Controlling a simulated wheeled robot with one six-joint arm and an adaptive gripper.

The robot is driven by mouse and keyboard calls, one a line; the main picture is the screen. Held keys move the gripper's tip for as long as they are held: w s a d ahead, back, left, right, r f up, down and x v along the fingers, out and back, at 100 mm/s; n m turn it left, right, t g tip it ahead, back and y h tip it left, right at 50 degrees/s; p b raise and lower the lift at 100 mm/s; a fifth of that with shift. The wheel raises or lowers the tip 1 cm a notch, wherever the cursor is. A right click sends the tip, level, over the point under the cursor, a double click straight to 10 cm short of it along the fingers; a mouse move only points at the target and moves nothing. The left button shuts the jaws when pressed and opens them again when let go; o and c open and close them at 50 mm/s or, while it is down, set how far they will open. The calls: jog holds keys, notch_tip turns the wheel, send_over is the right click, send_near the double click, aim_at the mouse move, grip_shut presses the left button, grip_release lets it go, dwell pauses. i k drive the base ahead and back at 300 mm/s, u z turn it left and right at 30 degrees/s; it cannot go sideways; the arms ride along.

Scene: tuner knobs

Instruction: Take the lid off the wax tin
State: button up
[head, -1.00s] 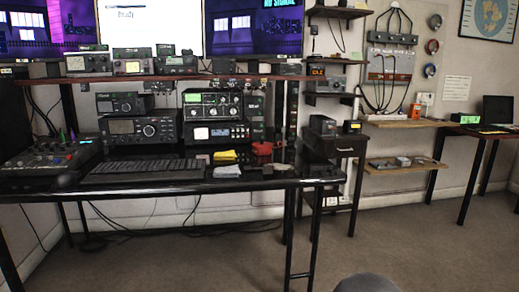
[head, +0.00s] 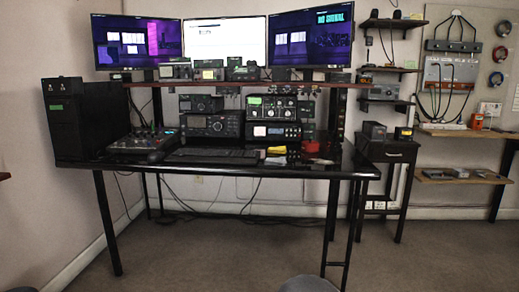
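I cannot pick out the wax tin or its lid for certain at this distance. Several small items lie on the front right part of the black desk (head: 225,169). Among them are a red object (head: 311,147), a yellow item (head: 277,150) and a pale item (head: 275,161). A small, low, roundish item (head: 322,162) lies near the desk's right front, too small to identify. My gripper is not in view.
A keyboard (head: 211,156), a mixer (head: 146,143) and radio sets (head: 214,125) fill much of the desk. A black tower (head: 88,117) stands at its left end. A small dark side table (head: 388,152) stands to the right.

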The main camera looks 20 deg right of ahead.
aim_at(309, 142)
jog(key=u, duration=0.4)
jog(key=i, duration=0.75)
jog(key=z, duration=0.4)
jog(key=i, duration=1.05)
jog(key=z, duration=0.8)
